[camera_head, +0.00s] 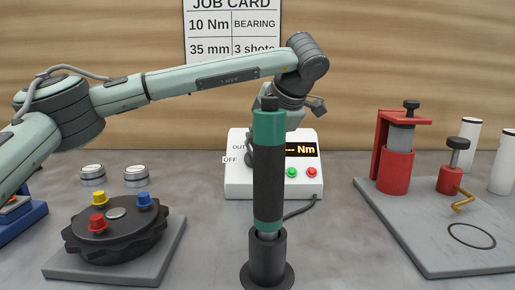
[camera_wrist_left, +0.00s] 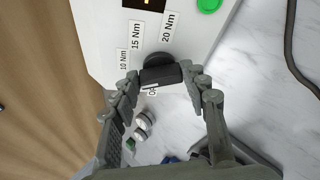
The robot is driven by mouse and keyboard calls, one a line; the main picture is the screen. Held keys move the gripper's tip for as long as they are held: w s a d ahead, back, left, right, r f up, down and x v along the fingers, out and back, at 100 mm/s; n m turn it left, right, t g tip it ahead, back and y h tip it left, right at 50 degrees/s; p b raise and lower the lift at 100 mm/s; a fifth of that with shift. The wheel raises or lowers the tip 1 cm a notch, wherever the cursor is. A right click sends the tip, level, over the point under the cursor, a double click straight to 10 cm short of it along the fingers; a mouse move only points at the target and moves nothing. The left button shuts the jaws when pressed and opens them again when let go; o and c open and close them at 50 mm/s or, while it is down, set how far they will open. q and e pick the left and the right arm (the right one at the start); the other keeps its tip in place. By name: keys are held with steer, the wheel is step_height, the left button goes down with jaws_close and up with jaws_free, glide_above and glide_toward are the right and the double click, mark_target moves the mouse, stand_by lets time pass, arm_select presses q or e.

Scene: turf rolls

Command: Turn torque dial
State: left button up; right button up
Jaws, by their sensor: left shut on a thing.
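The black torque dial (camera_wrist_left: 160,73) is on the front of a white control box (camera_head: 235,182). Labels for OFF, 10 Nm, 15 Nm and 20 Nm surround it in the left wrist view. My left gripper (camera_wrist_left: 161,80) is shut on the dial, one finger at each side. The dial's pointer cannot be read clearly. In the head view the upright tool hides much of the dial and my fingertips. The box's display (camera_head: 302,150) shows dashes and "Nm". My right gripper is not in view.
A green and black tool (camera_head: 268,180) stands in a black holder in front of the box. A dark round fixture (camera_head: 115,235) with coloured knobs is at left. A grey plate (camera_head: 430,240) with red fixtures is at right. A job card (camera_head: 232,30) reads 10 Nm.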

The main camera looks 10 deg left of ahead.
arm_select(q)
steer(key=shift+m, duration=0.8)
steer(key=shift+s+f+m+t+y+b, duration=0.1)
steer(key=shift+m+t+y+b, duration=0.25)
steer(key=shift+m, duration=0.25)
steer(key=shift+d+m, duration=0.1)
steer(key=shift+m, duration=0.5)
steer(key=shift+t, duration=0.35)
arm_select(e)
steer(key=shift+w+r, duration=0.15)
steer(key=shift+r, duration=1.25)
arm_select(q)
steer(key=o, duration=1.1)
steer(key=shift+c, duration=0.2)
steer(key=shift+o, duration=0.5)
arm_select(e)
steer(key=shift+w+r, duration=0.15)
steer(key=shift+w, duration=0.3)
